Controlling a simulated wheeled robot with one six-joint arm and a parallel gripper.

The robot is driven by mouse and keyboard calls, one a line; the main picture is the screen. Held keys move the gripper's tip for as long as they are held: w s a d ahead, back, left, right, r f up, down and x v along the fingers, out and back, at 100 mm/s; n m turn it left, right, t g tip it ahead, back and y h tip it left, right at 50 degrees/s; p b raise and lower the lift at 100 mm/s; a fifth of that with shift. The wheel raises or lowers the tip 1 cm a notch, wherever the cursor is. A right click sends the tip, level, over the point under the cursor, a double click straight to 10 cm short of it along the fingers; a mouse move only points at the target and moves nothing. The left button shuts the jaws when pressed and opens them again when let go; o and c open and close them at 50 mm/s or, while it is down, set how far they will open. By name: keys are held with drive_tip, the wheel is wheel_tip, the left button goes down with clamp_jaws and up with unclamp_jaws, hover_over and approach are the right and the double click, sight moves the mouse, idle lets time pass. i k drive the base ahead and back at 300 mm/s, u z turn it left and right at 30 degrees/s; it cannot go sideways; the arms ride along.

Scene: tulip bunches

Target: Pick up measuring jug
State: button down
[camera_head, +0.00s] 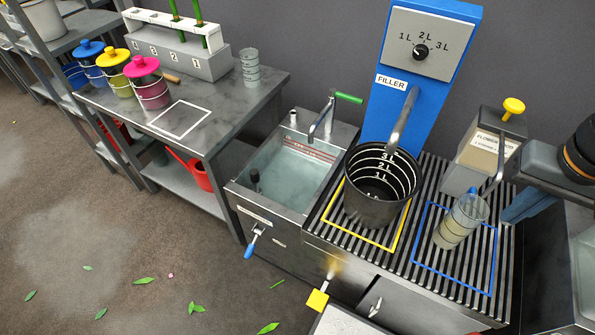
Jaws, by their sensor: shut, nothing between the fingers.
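A black marked bucket (381,190) stands left of the jug in a yellow outline, under the blue filler (418,75). The flower food dispenser (483,150) stands close behind the jug. A water basin (290,170) is further left.

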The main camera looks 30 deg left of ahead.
sight(470, 211)
drive_tip(key=k, duration=1.05)
